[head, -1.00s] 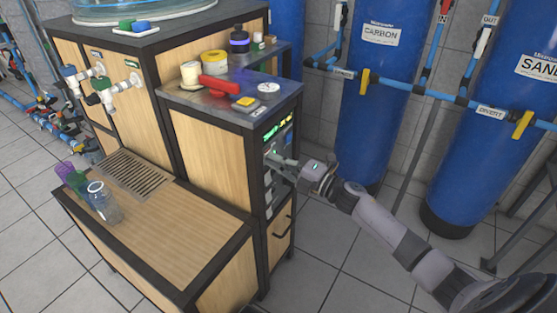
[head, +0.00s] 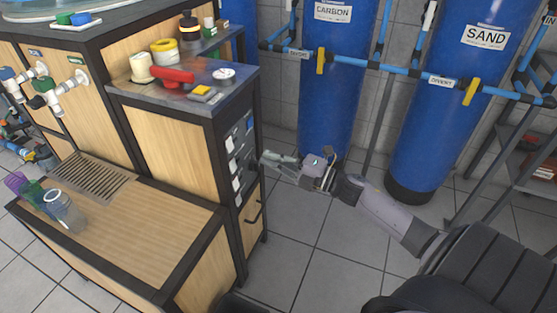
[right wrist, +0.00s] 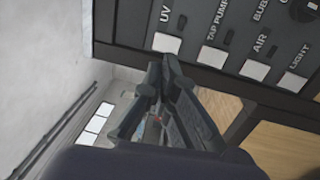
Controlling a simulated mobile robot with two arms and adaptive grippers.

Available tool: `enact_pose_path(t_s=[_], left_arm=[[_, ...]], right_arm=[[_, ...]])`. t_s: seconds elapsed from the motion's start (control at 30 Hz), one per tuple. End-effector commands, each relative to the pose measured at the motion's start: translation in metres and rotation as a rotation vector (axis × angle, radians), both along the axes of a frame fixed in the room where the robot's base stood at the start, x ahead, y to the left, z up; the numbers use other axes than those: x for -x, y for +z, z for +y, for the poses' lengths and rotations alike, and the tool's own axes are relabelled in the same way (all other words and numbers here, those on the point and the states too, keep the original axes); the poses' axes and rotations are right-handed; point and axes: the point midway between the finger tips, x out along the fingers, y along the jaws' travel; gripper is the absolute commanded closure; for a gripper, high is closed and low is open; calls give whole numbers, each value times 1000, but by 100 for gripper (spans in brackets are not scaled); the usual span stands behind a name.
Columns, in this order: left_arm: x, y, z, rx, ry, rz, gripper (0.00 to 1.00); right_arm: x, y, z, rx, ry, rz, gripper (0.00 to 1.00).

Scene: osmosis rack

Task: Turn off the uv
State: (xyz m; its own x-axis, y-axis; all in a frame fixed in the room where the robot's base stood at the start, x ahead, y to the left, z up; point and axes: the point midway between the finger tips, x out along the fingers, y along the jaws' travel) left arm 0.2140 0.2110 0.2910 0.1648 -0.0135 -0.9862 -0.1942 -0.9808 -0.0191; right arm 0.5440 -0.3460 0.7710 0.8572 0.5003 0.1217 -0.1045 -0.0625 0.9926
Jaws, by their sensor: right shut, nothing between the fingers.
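The control panel (head: 241,135) is on the narrow right side of the wooden cabinet, with a column of white switches. In the right wrist view, the white switch labelled UV (right wrist: 166,43) is at the panel's left end. My right gripper (head: 264,159) is shut and empty, pointing at the panel from the right. In the right wrist view its fingertips (right wrist: 164,67) are just below the UV switch; I cannot tell whether they touch it. The panel's displays look dark in the head view. My left gripper is not in view.
Switches labelled TAP PUMP (right wrist: 213,56), AIR (right wrist: 255,70) and LIGHT (right wrist: 291,82) sit beside UV. Blue CARBON (head: 327,90) and SAND (head: 440,120) tanks stand behind. The tiled floor right of the cabinet is clear.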

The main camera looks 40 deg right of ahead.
Motion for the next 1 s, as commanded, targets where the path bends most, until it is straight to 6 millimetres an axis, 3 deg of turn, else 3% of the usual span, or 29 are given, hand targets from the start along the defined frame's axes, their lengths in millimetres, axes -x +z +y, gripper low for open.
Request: enact_pose_path(t_s=[0.2,0.8,1.0], left_arm=[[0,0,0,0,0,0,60],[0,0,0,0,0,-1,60],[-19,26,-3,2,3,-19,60]], right_arm=[[17,-3,-10,0,-1,2,100],[17,-4,-11,-2,-3,3,100],[14,-15,-4,-117,-125,84,100]])
